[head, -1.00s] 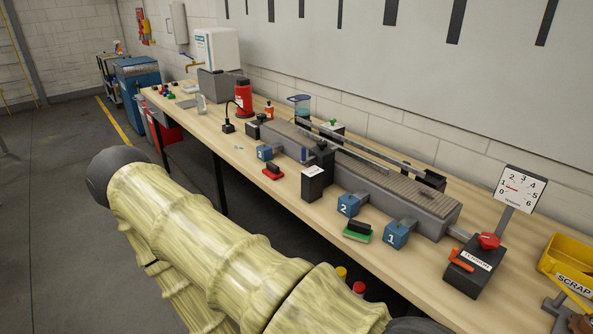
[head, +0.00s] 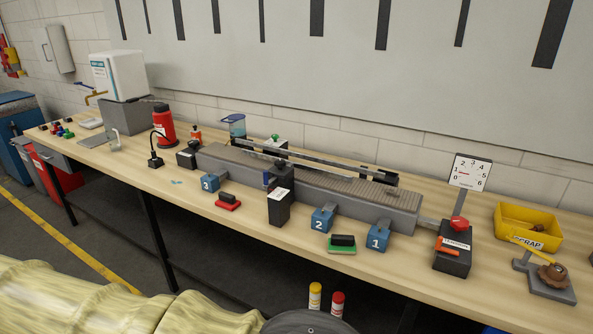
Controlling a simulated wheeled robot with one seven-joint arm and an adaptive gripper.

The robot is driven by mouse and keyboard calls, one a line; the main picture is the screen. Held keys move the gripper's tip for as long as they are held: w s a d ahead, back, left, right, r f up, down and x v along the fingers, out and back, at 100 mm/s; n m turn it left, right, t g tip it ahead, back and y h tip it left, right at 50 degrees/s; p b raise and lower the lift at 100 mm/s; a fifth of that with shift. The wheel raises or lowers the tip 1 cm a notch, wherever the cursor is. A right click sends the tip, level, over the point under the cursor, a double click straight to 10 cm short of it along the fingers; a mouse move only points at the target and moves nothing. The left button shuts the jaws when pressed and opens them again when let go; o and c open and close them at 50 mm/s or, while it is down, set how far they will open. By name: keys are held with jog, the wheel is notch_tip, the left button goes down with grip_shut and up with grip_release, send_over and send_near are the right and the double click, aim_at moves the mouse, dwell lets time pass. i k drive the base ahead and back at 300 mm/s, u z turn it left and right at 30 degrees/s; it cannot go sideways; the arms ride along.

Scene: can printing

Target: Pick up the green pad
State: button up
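The green pad (head: 341,251) lies flat near the front edge of the workbench, with a black handle on top. It sits in front of and between the blue block marked 2 (head: 322,219) and the blue block marked 1 (head: 378,236). A similar red pad (head: 228,205) with a black handle lies further left, by the blue block marked 3 (head: 209,182). My arm, in a pale yellow cover, shows at the bottom left, well apart from the pad. My gripper is not in view.
The wooden bench (head: 420,284) carries a grey conveyor (head: 345,205), a black post (head: 279,207), a tension box (head: 453,250) and a yellow scrap bin (head: 527,226). Yellow-capped (head: 315,296) and red-capped (head: 338,304) containers stand low in front. Bare bench surrounds the pad's front.

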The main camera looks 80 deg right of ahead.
aim_at(337, 243)
jog(key=z, duration=0.05)
jog(key=i, duration=0.9)
jog(key=z, duration=1.85)
